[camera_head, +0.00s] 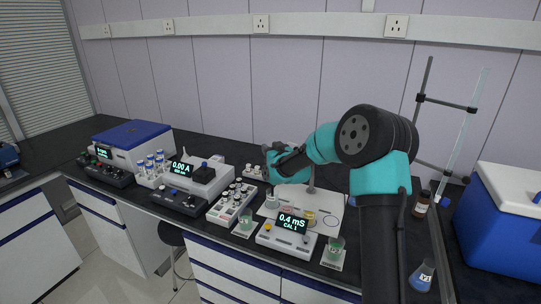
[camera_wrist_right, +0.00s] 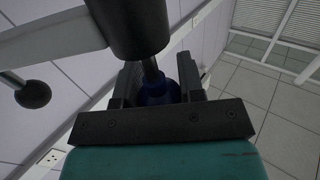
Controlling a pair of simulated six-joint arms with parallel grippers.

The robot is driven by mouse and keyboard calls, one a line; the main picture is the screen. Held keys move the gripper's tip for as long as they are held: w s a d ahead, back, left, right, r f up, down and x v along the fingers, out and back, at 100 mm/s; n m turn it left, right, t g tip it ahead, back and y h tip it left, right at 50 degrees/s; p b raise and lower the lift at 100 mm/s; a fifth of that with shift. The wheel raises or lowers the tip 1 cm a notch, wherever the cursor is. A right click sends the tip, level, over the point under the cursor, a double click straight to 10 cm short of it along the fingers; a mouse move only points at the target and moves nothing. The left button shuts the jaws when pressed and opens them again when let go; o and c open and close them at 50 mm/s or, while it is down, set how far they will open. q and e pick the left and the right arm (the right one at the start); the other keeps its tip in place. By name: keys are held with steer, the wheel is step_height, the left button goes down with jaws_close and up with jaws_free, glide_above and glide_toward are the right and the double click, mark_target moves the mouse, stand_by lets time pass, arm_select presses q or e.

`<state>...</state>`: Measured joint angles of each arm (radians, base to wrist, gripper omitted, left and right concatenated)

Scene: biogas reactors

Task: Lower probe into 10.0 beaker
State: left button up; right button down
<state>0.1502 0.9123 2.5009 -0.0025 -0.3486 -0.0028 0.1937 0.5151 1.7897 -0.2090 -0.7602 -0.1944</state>
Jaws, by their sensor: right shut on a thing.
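My right gripper (camera_head: 274,160) reaches over the bench above the pale tray. In the wrist view its dark fingers (camera_wrist_right: 160,88) are shut on the probe, which shows as a thick black cylinder (camera_wrist_right: 130,25) with a thin dark stem and a blue part between the fingers. The probe's tip is hidden. A small beaker with a green label (camera_head: 335,250) stands right of the conductivity meter (camera_head: 285,238), which reads 0.4 mS CAL 1. Another green-labelled beaker (camera_head: 245,223) stands left of the meter. I cannot read which is 10.0. My left gripper is out of view.
A rack of small vials (camera_head: 232,201) stands left of the meter. A white device reading 0.00 A (camera_head: 205,180) is further left. A brown bottle (camera_head: 422,203), a stand (camera_head: 421,100) and a blue box (camera_head: 505,225) are at the right. A blue flask (camera_head: 422,276) stands near the front right.

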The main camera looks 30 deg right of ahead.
step_height(320, 180, up, 6)
steer(key=shift+f, duration=0.15)
steer(key=c, duration=0.7)
jaws_free()
steer(key=shift+s, duration=0.15)
steer(key=s, duration=1.1)
steer(key=s+a, duration=0.1)
steer(key=s, duration=0.5)
steer(key=shift+c, duration=0.5)
